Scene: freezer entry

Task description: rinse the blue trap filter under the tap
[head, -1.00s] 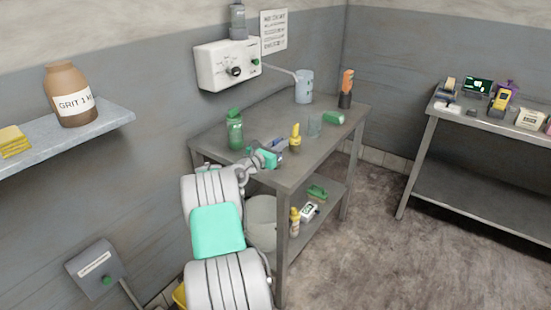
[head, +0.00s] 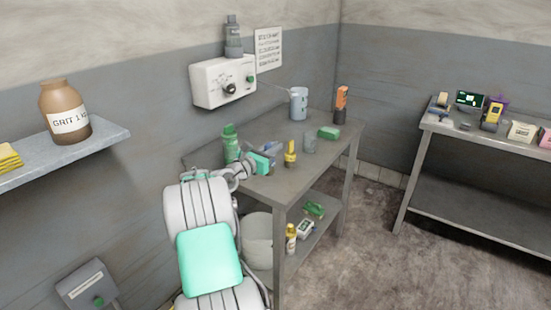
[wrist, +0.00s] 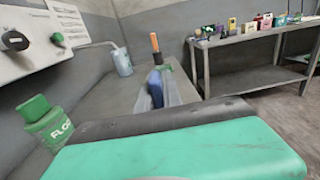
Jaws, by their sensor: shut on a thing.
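My gripper (head: 270,150) is over the near left part of the grey steel table (head: 300,182). It is shut on a small blue thing, which looks like the blue trap filter (wrist: 155,88); the filter is partly hidden by my gripper. A white wall unit (head: 222,82) with a dark knob has a thin spout (wrist: 95,45) reaching right, toward a blue-grey jug (head: 299,104) at the table's back. No water shows from the spout. My gripper is left of and nearer than the jug, apart from it.
A green bottle (head: 230,143) stands just left of my gripper. A bucket (head: 258,240) is below. Floor right is clear.

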